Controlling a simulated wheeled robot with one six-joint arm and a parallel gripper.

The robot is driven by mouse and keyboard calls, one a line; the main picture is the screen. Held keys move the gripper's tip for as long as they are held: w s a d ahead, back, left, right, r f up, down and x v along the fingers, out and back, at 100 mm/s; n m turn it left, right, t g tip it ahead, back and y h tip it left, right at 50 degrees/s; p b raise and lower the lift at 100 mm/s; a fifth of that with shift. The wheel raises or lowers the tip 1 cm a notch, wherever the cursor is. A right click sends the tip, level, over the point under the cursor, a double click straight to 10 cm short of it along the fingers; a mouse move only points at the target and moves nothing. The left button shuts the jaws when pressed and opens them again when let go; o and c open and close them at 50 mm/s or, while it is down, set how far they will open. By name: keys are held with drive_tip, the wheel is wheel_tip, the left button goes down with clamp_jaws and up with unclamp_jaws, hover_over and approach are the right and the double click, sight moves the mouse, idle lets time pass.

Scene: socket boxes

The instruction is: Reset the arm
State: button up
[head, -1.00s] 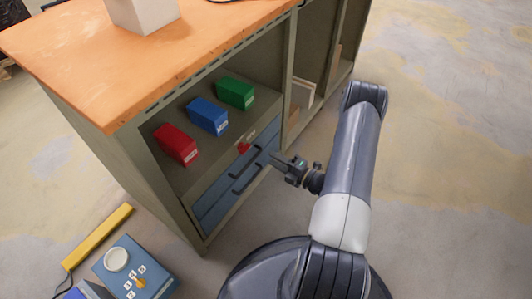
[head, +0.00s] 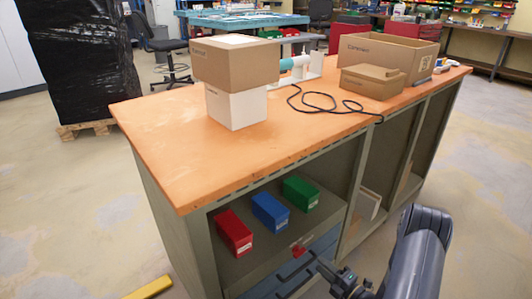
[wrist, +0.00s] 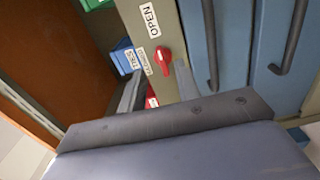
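My gripper (head: 322,268) is in front of the workbench's lower shelf opening, close to a red knob (head: 298,250). In the wrist view its two fingers (wrist: 158,88) stand apart with nothing between them. The red knob (wrist: 164,58) is just beyond the fingertips, on a pale panel with an "OPEN" label (wrist: 149,20). I cannot tell from the views whether a fingertip touches the panel. My arm comes in from the lower right in the head view.
Red (head: 234,232), blue (head: 270,211) and green (head: 301,193) boxes stand on the shelf. Blue drawers (wrist: 230,45) with dark handles are beside the knob. The orange-topped workbench (head: 165,135) carries cardboard boxes (head: 388,52) and a cable (head: 330,104). Floor at the right is open.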

drive_tip(key=b+x, duration=0.1)
drive_tip(key=x, duration=0.5)
drive_tip(key=shift+w+a, duration=0.2)
drive_tip(key=shift+w, duration=0.05)
